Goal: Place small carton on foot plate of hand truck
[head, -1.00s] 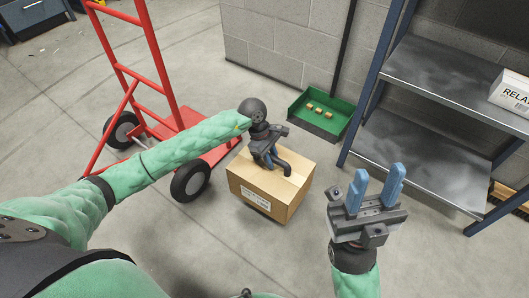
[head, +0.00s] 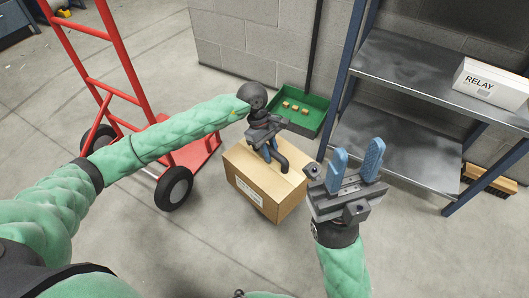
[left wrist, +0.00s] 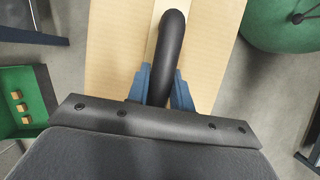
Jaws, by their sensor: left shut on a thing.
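The small carton (head: 262,187) is a brown cardboard box with a white label on its side and a dark handle (left wrist: 170,50) on top. My left gripper (head: 272,155) is shut on that handle from above; its blue fingers flank the handle in the left wrist view. I cannot tell whether the carton touches the floor. The red hand truck (head: 120,95) stands upright to the left, with its foot plate (head: 200,155) behind and left of the carton, partly hidden by my left arm. My right gripper (head: 345,170) is open and empty, right of the carton.
A green tray (head: 312,124) with several small blocks lies by the wall behind the carton; it also shows in the left wrist view (left wrist: 40,85). A metal shelf (head: 400,150) with a white RELAY box (head: 485,88) stands at right. A broom head (head: 490,180) lies beside it.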

